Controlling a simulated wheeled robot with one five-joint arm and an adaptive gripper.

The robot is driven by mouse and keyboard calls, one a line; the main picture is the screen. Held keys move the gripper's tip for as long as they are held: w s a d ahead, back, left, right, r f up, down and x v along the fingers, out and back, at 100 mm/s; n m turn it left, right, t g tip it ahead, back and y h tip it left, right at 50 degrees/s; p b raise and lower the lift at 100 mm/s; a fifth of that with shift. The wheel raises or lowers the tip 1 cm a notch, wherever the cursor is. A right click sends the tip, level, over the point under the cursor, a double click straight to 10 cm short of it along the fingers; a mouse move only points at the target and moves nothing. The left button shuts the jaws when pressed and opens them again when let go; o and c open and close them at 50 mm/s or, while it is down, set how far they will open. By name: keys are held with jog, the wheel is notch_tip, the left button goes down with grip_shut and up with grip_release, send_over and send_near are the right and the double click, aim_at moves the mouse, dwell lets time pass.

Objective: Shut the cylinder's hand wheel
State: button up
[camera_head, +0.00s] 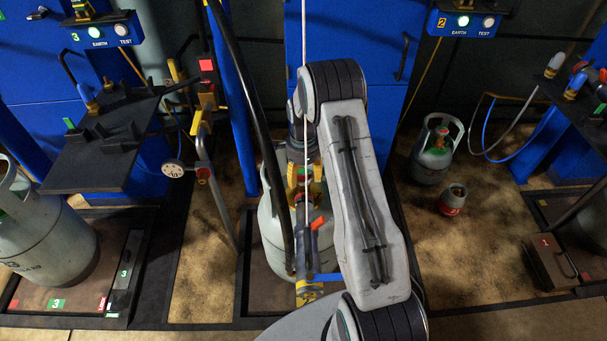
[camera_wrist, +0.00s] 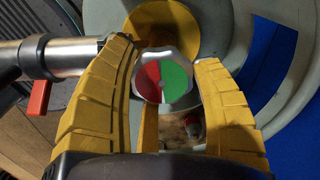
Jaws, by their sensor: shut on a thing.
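The hand wheel (camera_wrist: 165,76) shows in the wrist view as a small knob with a red and green face, on top of the grey cylinder. The yellow fingers of my gripper (camera_wrist: 165,85) stand on either side of it and are shut on it. In the head view the grey cylinder (camera_head: 272,235) stands upright in the middle, partly behind my arm. My gripper (camera_head: 304,175) is above its top there, and the wheel itself is hidden. A metal fitting with a red lever (camera_wrist: 39,97) lies left of the wheel in the wrist view.
A black hose (camera_head: 262,120) runs down close left of my gripper. Another large cylinder (camera_head: 45,240) stands at the left. Blue posts and cabinets (camera_head: 345,45) are behind.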

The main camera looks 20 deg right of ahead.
aim_at(301, 175)
jog(key=shift+a+f, duration=0.1)
jog(key=shift+a, duration=0.1)
dwell(0.5)
jog(key=o, duration=0.9)
jog(key=shift+w+a, duration=0.1)
jog(key=shift+a, duration=0.05)
jog(key=shift+o, duration=1.3)
jog(key=shift+d+m, duration=0.2)
jog(key=shift+m, duration=0.1)
jog(key=shift+r, duration=0.4)
notch_tip(301, 175, up, 11)
jog(key=shift+r, duration=0.2)
